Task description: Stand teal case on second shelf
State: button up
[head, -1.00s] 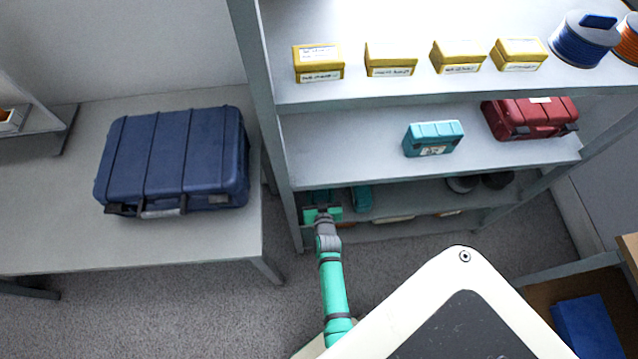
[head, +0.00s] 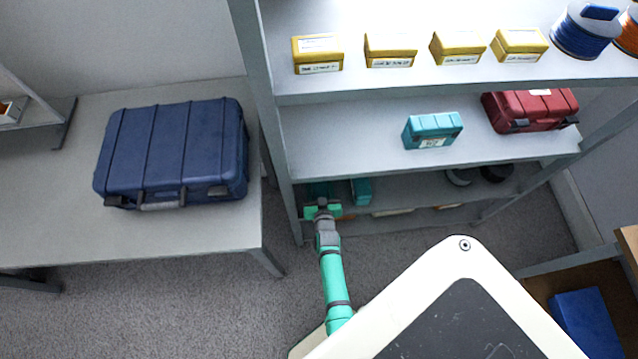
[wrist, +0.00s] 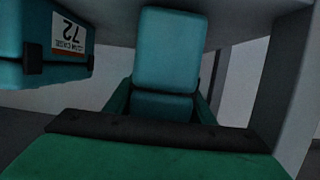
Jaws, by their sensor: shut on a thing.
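My gripper (head: 322,208) reaches in at the left end of the lower shelf. In the wrist view its green fingers (wrist: 162,104) are closed on the sides of a teal case (wrist: 166,48), which stands upright between them. In the head view this held case (head: 320,189) is mostly hidden by the shelf above. A second teal case (head: 362,191) stands just right of it; a teal case with a label reading 72 (wrist: 50,45) shows at the left of the wrist view. Another teal case (head: 433,131) stands on the shelf above, left of a red case (head: 530,110).
The middle shelf (head: 340,145) is bare left of its teal case. Its board lies close above my gripper, and the left post (head: 266,100) is close by. Yellow boxes (head: 390,50) and cable spools (head: 580,35) fill the top shelf. A blue suitcase (head: 172,155) lies on the left table.

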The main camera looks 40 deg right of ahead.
jog(key=shift+w+f, duration=0.1)
jog(key=shift+f, duration=0.3)
jog(key=o, duration=1.6)
jog(key=shift+o, duration=0.2)
jog(key=shift+f, duration=0.1)
jog(key=shift+s, duration=0.25)
jog(key=shift+v, duration=0.8)
jog(key=v, duration=0.9)
jog(key=shift+w, duration=0.15)
